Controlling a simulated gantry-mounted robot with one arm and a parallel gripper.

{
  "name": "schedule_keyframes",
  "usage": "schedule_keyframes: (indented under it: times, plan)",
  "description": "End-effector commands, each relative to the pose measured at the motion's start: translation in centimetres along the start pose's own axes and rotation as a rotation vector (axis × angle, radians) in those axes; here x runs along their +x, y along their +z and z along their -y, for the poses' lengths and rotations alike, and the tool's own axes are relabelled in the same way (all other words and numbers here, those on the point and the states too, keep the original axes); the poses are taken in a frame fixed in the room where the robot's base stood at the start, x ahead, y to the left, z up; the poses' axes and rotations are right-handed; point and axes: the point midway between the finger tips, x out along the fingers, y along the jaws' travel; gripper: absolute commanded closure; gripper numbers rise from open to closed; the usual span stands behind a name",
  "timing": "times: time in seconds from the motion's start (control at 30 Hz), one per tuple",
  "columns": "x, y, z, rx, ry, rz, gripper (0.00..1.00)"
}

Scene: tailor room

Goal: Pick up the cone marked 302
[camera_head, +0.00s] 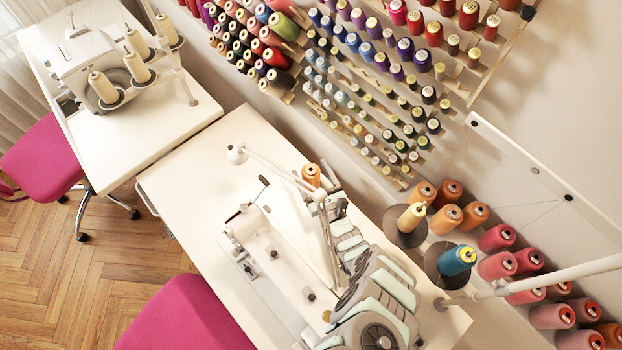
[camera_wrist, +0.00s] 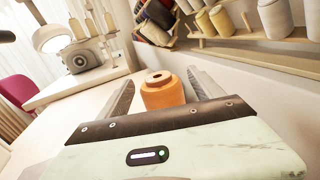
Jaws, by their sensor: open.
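An orange thread cone (camera_head: 311,174) stands on the white sewing table (camera_head: 205,170), near its wall-side edge. In the wrist view the orange cone (camera_wrist: 163,95) stands upright with its holed top showing, between the two fingers of my gripper (camera_wrist: 161,78). The fingers are open, with a gap visible on each side of the cone. The lower part of the cone is hidden behind the gripper body. In the head view my gripper (camera_head: 318,190) is right beside the cone, at the end of my pale green arm. No 302 marking is readable in either view.
A sewing machine (camera_head: 262,245) lies left of my arm. Wall racks (camera_head: 380,80) hold many spools. A second table (camera_head: 120,130) carries an overlocker (camera_head: 95,65). Pink chairs (camera_head: 185,318) stand in front.

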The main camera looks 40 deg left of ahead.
Motion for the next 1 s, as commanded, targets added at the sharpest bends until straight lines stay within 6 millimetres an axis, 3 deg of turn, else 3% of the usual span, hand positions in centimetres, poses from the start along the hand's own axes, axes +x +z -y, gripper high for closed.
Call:
schedule_keyframes:
  times: [0.23,0.5,1.0]
  plan:
    - [3.1,0.0,0.0,-0.003,0.002,0.002,0.24]
    - [3.5,0.0,0.1,-0.001,-0.001,0.000,0.24]
    - [3.5,0.1,0.0,-0.001,-0.001,0.000,0.64]
